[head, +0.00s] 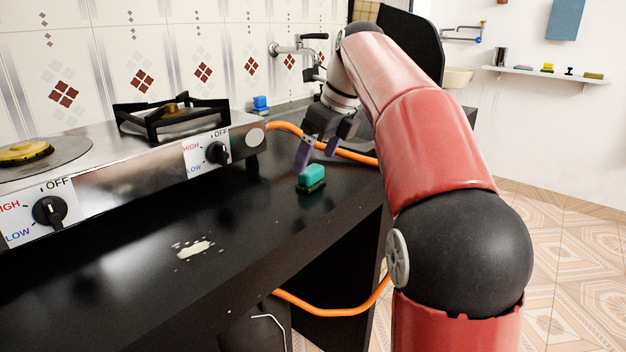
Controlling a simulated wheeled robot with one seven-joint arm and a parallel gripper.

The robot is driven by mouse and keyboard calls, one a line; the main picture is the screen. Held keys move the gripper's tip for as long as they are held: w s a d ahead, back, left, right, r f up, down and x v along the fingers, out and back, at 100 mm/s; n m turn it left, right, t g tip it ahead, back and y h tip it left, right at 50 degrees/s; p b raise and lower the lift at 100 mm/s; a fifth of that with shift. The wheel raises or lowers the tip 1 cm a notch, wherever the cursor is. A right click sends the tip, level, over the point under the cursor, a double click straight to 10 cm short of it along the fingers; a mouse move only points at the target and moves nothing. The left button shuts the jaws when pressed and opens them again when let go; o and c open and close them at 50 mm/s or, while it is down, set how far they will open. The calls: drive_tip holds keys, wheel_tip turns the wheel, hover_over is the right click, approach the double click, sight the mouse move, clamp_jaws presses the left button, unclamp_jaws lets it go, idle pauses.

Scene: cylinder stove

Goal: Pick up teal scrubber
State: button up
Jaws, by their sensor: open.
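The teal scrubber (312,175) lies on the black countertop (262,215), to the right of the stove and near the counter's front edge. It has a teal top and a darker bristle side below. My gripper (312,152) is open and sits just above and behind the scrubber, with its purple finger pointing down beside it. One finger is largely hidden by the gripper body. I cannot tell whether a finger touches the scrubber. Nothing shows between the fingers.
A two-burner stove (155,150) with knobs stands at left. An orange hose (352,154) runs behind the gripper. A blue scrubber (261,103) sits by the tiled wall, near a faucet (292,50). A white spill (194,248) marks the front counter. A wall shelf (545,73) holds small items.

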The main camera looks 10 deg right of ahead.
sight(311, 168)
drive_tip(key=b+x, duration=0.1)
drive_tip(key=x, duration=0.3)
drive_tip(key=shift+f, duration=0.25)
drive_tip(key=c, duration=1.1)
wheel_tip(311, 168, up, 10)
drive_tip(key=p, duration=0.4)
drive_tip(key=shift+r, duration=0.1)
drive_tip(key=o, duration=0.4)
drive_tip(key=shift+c, duration=1.4)
